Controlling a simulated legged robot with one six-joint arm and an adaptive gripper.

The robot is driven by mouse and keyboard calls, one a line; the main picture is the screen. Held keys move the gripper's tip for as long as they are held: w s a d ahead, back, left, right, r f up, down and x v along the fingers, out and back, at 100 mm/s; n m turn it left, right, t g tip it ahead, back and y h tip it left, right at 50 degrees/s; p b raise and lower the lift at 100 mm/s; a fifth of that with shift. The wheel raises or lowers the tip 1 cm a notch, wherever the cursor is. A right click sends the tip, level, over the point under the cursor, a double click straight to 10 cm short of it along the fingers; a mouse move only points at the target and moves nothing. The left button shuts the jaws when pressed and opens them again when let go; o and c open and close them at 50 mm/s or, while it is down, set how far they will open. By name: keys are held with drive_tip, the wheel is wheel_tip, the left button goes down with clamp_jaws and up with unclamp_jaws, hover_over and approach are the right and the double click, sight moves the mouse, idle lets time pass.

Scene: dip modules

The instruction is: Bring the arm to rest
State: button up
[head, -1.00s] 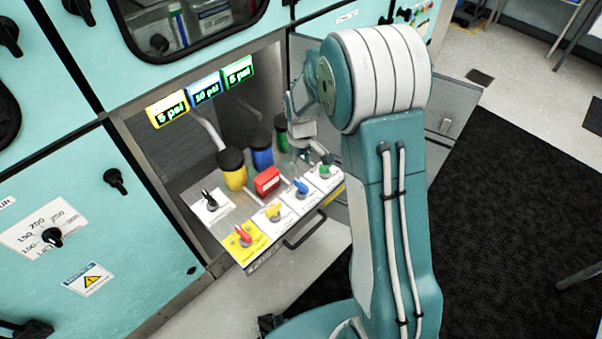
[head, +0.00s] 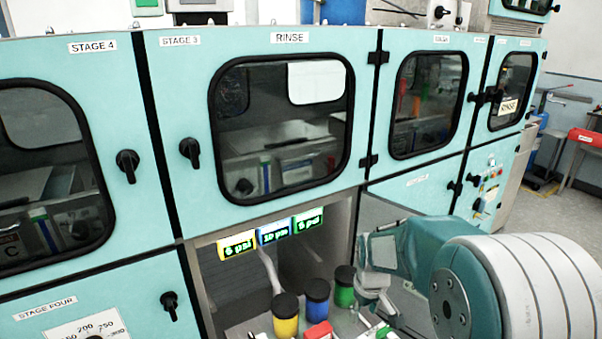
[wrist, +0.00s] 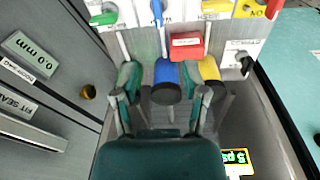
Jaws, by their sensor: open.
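My gripper shows in the wrist view (wrist: 164,95) with its two fingers spread apart and nothing held. The blue canister (wrist: 166,75) appears between and beyond the fingertips, with the green canister (wrist: 128,75) and yellow canister (wrist: 209,70) on either side. In the head view my gripper (head: 376,296) is at the lower right, beside the green canister (head: 344,290), partly hidden by my arm. My arm is bent and extends into the open bay of the teal cabinet. I cannot tell whether the gripper touches anything.
The drawer carries a red block (wrist: 187,46) and several coloured knobs, such as the blue knob (wrist: 157,12). Lit pressure displays (head: 272,232) hang above the canisters. An open door (head: 382,215) stands right of the bay. The rinse cabinet window (head: 283,125) is above.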

drive_tip(key=s+r+m+t, duration=0.2)
drive_tip(key=s+r, duration=0.6)
drive_tip(key=s, duration=0.3)
drive_tip(key=s+r+m+t, duration=0.2)
drive_tip(key=s+r, duration=0.5)
drive_tip(key=s, duration=0.4)
drive_tip(key=shift+s+r+m+t, duration=0.3)
drive_tip(key=shift+r+m, duration=0.1)
drive_tip(key=shift+m, duration=0.2)
